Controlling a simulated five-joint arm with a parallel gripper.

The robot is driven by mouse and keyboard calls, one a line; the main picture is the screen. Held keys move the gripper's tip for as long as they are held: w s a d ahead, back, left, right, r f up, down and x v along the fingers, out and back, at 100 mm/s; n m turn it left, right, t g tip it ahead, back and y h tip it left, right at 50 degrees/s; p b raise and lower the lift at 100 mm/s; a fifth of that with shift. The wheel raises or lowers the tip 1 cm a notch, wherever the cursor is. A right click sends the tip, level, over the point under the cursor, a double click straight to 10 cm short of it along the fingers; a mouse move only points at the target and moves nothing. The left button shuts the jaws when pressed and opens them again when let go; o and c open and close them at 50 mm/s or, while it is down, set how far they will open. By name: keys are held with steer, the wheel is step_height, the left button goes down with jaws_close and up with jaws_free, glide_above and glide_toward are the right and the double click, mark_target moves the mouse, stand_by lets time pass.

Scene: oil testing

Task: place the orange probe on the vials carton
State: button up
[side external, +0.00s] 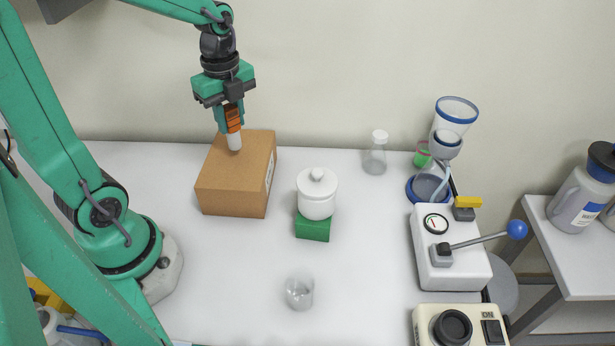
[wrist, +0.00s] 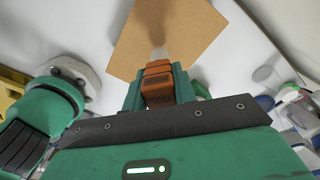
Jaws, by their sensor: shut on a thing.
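The orange probe (side external: 233,116) has an orange ribbed body and a pale tip that points down. My gripper (side external: 231,122) is shut on its orange body and holds it upright over the vials carton (side external: 231,187), a closed brown cardboard box. The pale tip overlaps the carton's top in the side view; I cannot tell whether it touches. In the wrist view the probe (wrist: 157,82) sits between the green fingers of my gripper (wrist: 160,85), with the carton's top (wrist: 190,30) beyond it.
A white lidded jar (side external: 317,197) on a green block (side external: 313,227) stands right of the carton. A glass beaker (side external: 300,291) is in front, and a flask (side external: 376,155) stands at the back. Filter apparatus and a lever device (side external: 451,247) occupy the right side. Bare table lies between.

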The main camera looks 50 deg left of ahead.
steer(key=shift+f, duration=1.15)
steer(key=shift+f, duration=0.15)
steer(key=o, duration=1)
steer(key=shift+o, duration=0.2)
step_height(320, 180, up, 12)
steer(key=shift+r, duration=0.2)
steer(key=shift+d, duration=0.1)
